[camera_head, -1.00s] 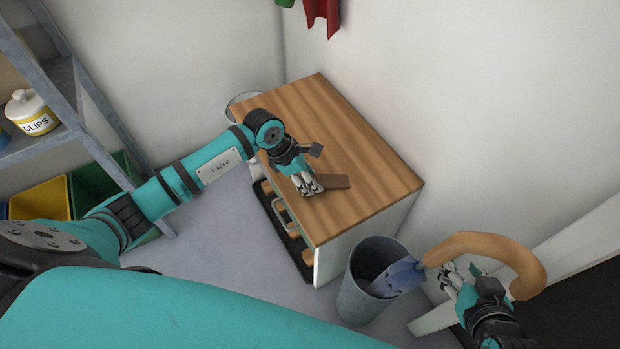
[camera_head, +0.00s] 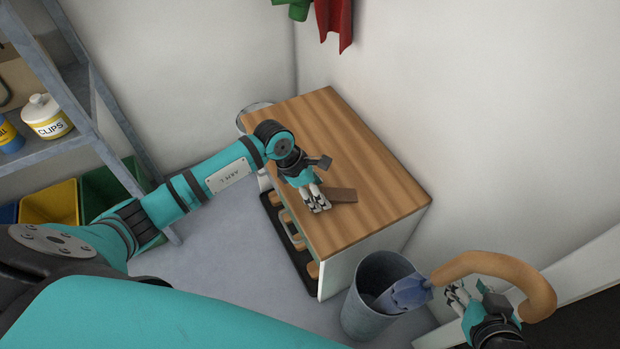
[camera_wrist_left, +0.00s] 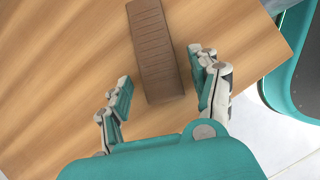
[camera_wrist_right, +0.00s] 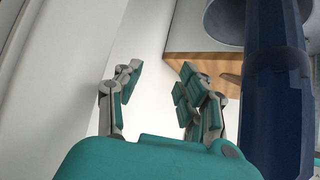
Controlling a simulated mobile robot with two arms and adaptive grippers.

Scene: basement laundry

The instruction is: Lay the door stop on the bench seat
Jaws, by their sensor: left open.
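The door stop (camera_head: 341,195) is a brown ribbed wedge lying flat on the wooden bench seat (camera_head: 370,150), near its front edge. In the left wrist view the door stop (camera_wrist_left: 156,55) lies on the wood, ahead of and between the spread fingers. My left gripper (camera_head: 318,205) is open just above the seat, beside the door stop's left end; the wedge is not clamped. My right gripper (camera_head: 455,296) is low at the right, beside the bin and under a curved tan handle. In the right wrist view its fingers (camera_wrist_right: 155,90) are apart with nothing between them.
A shelf with a clips jar (camera_head: 46,118) is at the left. Red cloth (camera_head: 335,20) hangs on the wall.

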